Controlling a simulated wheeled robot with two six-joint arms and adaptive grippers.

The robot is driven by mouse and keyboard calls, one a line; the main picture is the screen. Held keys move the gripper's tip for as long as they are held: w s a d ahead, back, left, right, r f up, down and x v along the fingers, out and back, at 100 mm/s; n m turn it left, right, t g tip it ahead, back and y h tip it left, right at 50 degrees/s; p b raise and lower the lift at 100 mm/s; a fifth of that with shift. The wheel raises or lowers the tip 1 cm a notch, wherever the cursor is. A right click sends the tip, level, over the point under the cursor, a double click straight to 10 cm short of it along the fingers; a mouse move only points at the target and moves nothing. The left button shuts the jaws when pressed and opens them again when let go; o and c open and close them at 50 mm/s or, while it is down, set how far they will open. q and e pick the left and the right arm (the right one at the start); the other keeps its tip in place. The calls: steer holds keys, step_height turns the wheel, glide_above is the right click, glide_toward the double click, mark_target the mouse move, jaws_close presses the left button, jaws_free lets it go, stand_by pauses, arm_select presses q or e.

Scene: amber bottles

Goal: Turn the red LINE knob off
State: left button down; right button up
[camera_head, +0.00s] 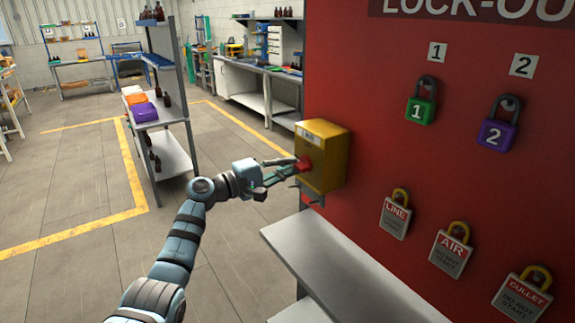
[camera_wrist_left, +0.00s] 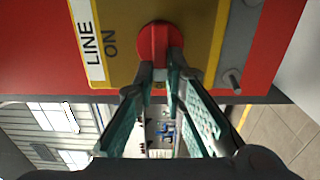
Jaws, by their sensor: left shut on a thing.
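The red LINE knob (camera_head: 303,163) sits on the face of a yellow box (camera_head: 328,158) fixed to the red lock-out board. In the left wrist view the knob (camera_wrist_left: 154,42) shows as a round red disc, with a LINE label (camera_wrist_left: 88,40) and the word ON beside it. My left gripper (camera_head: 290,167) reaches in from the left and is shut on the knob; its two fingertips (camera_wrist_left: 160,72) press around the knob's near part. The fingers hide part of the knob. My right gripper is not in view.
Padlocks 1 (camera_head: 420,111) and 2 (camera_head: 494,134) and tags LINE (camera_head: 395,219), AIR (camera_head: 450,254) and CULLET (camera_head: 522,298) hang right of the box. A pale shelf (camera_head: 335,275) juts out below. A rack (camera_head: 168,155) stands left; open floor lies beyond.

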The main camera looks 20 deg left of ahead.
arm_select(q)
steer(key=shift+f, duration=0.1)
steer(key=c, duration=1.7)
jaws_free()
steer(key=shift+o, duration=0.2)
steer(key=v, duration=1.2)
